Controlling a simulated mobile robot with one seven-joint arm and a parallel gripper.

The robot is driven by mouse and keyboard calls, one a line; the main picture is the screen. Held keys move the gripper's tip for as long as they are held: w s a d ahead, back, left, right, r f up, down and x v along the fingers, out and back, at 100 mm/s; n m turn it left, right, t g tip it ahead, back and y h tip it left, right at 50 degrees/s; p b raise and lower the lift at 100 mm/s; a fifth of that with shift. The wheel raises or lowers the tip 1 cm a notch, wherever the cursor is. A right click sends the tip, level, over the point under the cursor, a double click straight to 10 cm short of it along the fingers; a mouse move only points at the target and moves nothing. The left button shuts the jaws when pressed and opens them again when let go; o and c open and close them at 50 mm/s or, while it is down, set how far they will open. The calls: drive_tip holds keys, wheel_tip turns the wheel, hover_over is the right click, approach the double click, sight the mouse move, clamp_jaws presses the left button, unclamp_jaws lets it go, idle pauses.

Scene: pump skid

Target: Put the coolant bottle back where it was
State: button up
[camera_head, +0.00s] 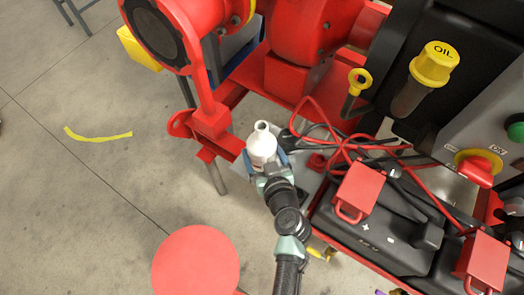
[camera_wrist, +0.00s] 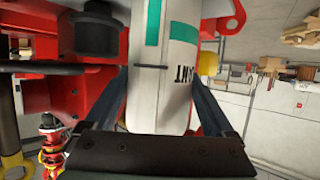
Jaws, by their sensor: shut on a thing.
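The coolant bottle (camera_head: 262,146) is white with an open-looking narrow neck at the top in the head view. In the wrist view the bottle (camera_wrist: 162,90) shows a green band and dark lettering, and fills the space between the fingers. My gripper (camera_head: 268,163) is shut on the bottle, with a finger on each side of it. The bottle is upright or nearly so, beside the red skid frame (camera_head: 226,145). Its base is hidden in the head view, so I cannot tell whether it touches a surface.
A black battery (camera_head: 380,232) with red terminal covers (camera_head: 360,190) and loose red and black cables lies right of my arm. A yellow oil cap (camera_head: 434,64) and a red-yellow switch (camera_head: 478,166) stand farther right. A round red disc (camera_head: 196,262) is at lower left. Floor at left is open.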

drive_tip(key=shift+f+b, duration=0.1)
drive_tip(key=shift+b, duration=0.2)
drive_tip(key=o, duration=1.3)
